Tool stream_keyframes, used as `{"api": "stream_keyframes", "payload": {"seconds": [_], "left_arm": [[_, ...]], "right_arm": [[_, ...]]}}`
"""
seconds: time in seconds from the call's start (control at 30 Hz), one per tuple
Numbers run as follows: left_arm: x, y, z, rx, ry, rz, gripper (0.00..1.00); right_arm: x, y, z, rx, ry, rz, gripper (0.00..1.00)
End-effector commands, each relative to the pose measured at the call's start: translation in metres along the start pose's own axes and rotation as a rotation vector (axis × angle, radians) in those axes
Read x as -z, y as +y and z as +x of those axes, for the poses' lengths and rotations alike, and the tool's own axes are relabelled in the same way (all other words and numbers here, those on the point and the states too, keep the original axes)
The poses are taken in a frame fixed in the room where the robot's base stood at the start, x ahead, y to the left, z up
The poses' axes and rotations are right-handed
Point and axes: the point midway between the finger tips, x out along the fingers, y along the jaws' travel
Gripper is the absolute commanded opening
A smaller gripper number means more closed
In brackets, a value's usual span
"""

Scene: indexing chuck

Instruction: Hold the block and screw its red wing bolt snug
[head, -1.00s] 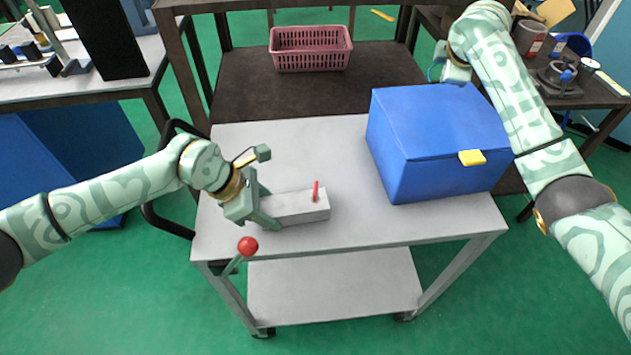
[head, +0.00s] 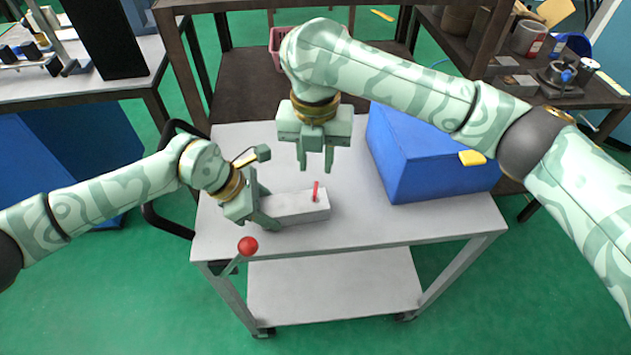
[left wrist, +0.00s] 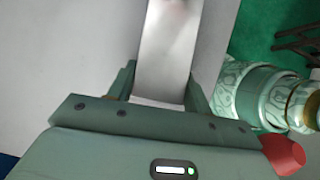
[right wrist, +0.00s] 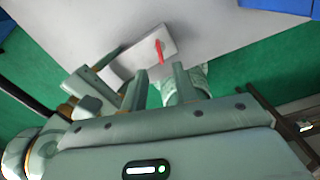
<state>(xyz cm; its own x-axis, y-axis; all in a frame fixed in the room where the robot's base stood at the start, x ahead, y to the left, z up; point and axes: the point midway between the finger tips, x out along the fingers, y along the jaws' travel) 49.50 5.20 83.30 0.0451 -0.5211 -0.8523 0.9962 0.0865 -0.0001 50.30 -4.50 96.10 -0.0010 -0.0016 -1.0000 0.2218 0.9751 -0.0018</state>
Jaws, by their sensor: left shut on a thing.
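A light grey block (head: 285,208) lies on the cart top. Its red wing bolt (head: 316,191) stands up near the right end of the block. My left gripper (head: 268,209) is shut on the block's left end; in the left wrist view the block (left wrist: 165,55) runs out from between the fingers. My right gripper (head: 316,166) hangs above and behind the bolt, fingers pointing down, apart and empty. In the right wrist view the red bolt (right wrist: 160,50) shows beyond the open fingertips (right wrist: 156,78), not touched.
A blue box (head: 425,155) with a yellow latch stands on the right of the cart top (head: 350,227). A red ball-topped lever (head: 248,246) rises at the cart's front left. A pink basket (head: 278,45) is behind my right arm. The cart top's front right is clear.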

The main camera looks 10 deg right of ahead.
Motion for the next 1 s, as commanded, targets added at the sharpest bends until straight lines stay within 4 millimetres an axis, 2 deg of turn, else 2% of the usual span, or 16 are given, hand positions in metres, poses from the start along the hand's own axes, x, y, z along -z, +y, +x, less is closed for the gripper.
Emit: {"api": "stream_keyframes", "payload": {"seconds": [0.1, 0.3, 0.47, 0.7, 0.73, 0.83, 1.0], "left_arm": [[0.002, 0.0, 0.001, 0.001, 0.004, -0.003, 0.28], [0.002, 0.0, 0.001, 0.001, 0.004, -0.003, 0.28], [0.002, 0.0, 0.001, 0.001, 0.004, -0.003, 0.28], [0.002, 0.0, 0.001, 0.0, 0.004, -0.003, 0.28], [0.002, 0.0, 0.001, 0.0, 0.004, -0.003, 0.28], [0.002, 0.0, 0.001, 0.0, 0.004, -0.003, 0.28], [0.002, 0.0, 0.001, 0.0, 0.004, -0.003, 0.28]], "right_arm": [[0.001, 0.0, 0.028, 0.0, 0.006, 0.003, 0.29], [0.0, 0.0, 0.061, -0.002, 0.003, 0.004, 0.29], [0.0, 0.0, 0.071, -0.001, 0.001, 0.003, 0.29], [-0.001, 0.0, 0.072, -0.001, -0.001, 0.004, 0.29], [-0.001, 0.0, 0.072, -0.001, -0.001, 0.004, 0.26], [-0.001, 0.0, 0.072, -0.001, -0.001, 0.004, 0.0], [-0.001, 0.0, 0.072, -0.001, -0.001, 0.004, 0.0]]}}
